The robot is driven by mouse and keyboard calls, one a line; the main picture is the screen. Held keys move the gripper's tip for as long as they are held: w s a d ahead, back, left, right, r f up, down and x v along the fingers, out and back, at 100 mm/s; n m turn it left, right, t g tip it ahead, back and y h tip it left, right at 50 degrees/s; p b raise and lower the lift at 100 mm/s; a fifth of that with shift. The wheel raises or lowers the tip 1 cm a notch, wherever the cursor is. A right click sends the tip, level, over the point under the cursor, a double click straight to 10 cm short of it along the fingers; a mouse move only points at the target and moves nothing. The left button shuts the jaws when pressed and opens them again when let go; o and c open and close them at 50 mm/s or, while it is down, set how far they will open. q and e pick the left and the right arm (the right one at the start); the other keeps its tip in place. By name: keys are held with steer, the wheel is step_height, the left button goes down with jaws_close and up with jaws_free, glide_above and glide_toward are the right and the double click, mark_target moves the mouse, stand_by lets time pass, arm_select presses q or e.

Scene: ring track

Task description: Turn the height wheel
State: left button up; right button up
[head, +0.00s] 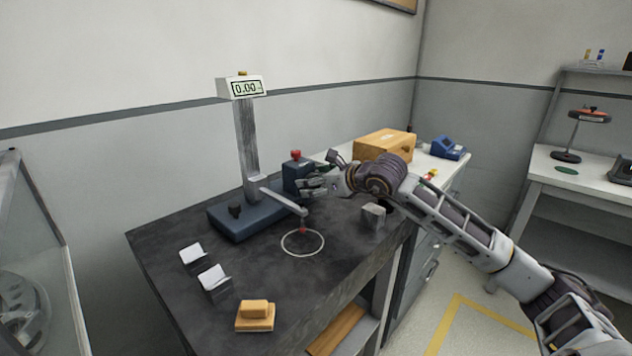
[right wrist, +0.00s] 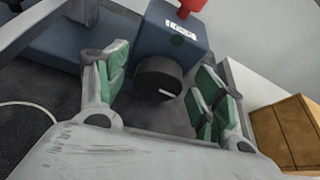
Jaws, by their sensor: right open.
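The height wheel (right wrist: 158,78) is a dark round knob with a white mark, on the face of a blue box (right wrist: 185,35) in the right wrist view. My right gripper (right wrist: 160,88) is open, with green-padded fingers on either side of the wheel. I cannot tell whether a finger touches it. In the head view my right gripper (head: 318,182) is in front of the blue box (head: 293,170) and hides the wheel. The gauge stand (head: 240,222) has a grey column and a display (head: 243,88) that reads 0.00. My left gripper is not in view.
A red-tipped probe (head: 303,229) on the stand's arm hangs over a white ring (head: 289,243) on the dark table. A metal block (head: 373,217), two small white-topped holders and a yellow block (head: 255,317) stand nearby. A wooden box (head: 384,145) is behind my right arm.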

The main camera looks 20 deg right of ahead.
steer(key=shift+s+r, duration=0.1)
steer(key=shift+s, duration=0.1)
steer(key=v, duration=1.1)
steer(key=shift+s, duration=0.25)
stand_by(1.4)
steer(key=shift+d+r, duration=0.1)
